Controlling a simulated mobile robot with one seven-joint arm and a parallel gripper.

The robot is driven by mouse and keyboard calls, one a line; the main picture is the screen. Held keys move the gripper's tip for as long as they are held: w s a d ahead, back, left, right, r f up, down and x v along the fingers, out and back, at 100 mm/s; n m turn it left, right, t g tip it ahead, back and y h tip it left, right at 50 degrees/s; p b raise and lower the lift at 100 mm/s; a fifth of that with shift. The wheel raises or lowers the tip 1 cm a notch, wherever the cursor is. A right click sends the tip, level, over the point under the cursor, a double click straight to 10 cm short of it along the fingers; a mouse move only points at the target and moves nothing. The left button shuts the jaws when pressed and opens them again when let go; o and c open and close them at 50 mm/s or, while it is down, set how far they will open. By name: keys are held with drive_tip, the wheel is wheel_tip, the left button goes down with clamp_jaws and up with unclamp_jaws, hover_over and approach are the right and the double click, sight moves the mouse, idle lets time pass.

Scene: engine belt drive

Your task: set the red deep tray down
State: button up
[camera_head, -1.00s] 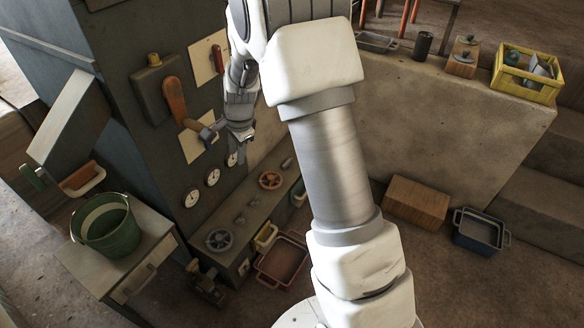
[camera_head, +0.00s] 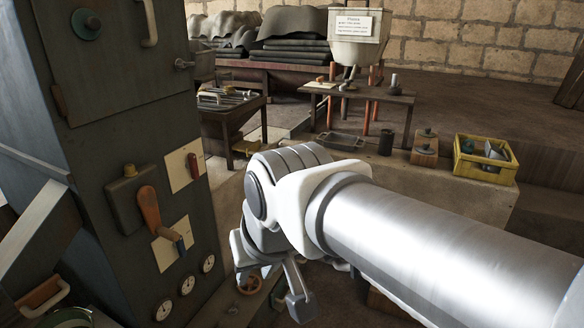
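The red deep tray does not show in the current head view. My gripper (camera_head: 272,275) hangs at the end of my arm, right of the dark machine cabinet and low in the picture. Its two fingers look spread apart, with nothing visible between them. An orange-brown handwheel (camera_head: 249,284) shows behind the gripper. My arm covers much of the lower right and hides the floor there.
The cabinet (camera_head: 110,150) bears an orange-handled lever (camera_head: 149,206) and gauges (camera_head: 163,309). On the ledge stand a grey shallow tray (camera_head: 340,141), a dark canister (camera_head: 386,143), a wooden box (camera_head: 425,153) and a yellow crate (camera_head: 486,163). Tables stand behind.

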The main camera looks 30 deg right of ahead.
drive_tip(key=s, duration=0.1)
drive_tip(key=s+n, duration=0.1)
drive_tip(key=s, duration=0.1)
drive_tip(key=shift+s+d+f, duration=0.1)
drive_tip(key=shift+d, duration=0.1)
